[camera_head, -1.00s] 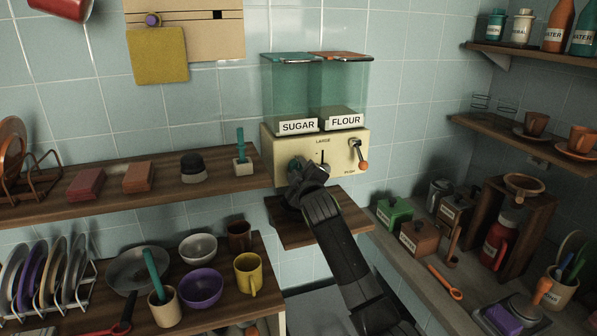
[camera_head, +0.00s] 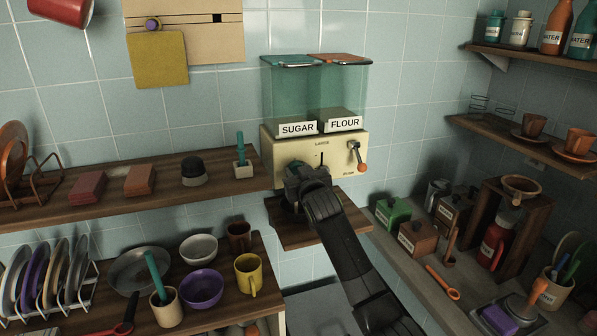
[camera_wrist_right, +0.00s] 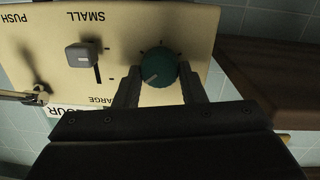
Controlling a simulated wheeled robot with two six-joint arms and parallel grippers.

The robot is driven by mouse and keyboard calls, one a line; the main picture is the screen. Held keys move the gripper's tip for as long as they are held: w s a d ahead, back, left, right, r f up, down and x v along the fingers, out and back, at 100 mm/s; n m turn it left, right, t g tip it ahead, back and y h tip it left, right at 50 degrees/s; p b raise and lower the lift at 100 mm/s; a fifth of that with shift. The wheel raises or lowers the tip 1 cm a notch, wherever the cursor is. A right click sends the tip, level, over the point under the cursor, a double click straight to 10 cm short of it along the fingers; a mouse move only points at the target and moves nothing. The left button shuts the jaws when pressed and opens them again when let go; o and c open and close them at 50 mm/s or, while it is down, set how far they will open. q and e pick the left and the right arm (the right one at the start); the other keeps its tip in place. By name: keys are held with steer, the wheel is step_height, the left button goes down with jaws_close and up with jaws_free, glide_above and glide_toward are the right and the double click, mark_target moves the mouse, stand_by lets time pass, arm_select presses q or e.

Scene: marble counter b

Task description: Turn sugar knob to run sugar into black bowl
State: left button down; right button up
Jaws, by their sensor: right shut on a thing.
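The dispenser (camera_head: 315,150) has a cream front and two clear bins, with the sugar bin (camera_head: 290,95) on the left and the flour bin (camera_head: 342,95) on the right. The round teal sugar knob (camera_wrist_right: 158,66) shows in the right wrist view with a pale pointer mark. My right gripper (camera_wrist_right: 160,86) is shut on it, one finger on each side. In the head view my right gripper (camera_head: 305,174) covers the knob. I cannot clearly make out a black bowl; my dark arm hides part of the area below the dispenser. My left gripper is not in view.
A grey slider (camera_wrist_right: 82,55) and the flour lever (camera_head: 359,157) sit beside the knob. A small wooden shelf (camera_head: 340,232) is below the dispenser. Shelves at left hold dishes, a purple bowl (camera_head: 202,288) and a yellow mug (camera_head: 249,274). Canisters (camera_head: 418,236) stand at right.

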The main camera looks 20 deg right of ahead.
steer(key=shift+d+m, duration=0.1)
steer(key=shift+m, duration=0.8)
steer(key=o, duration=1)
steer(key=s+b, duration=0.1)
steer(key=s, duration=0.4)
steer(key=s+b, duration=0.1)
steer(key=s, duration=0.5)
steer(key=s+r, duration=0.1)
steer(key=s, duration=0.5)
steer(key=shift+s+b, duration=0.2)
steer(key=shift+b, duration=0.2)
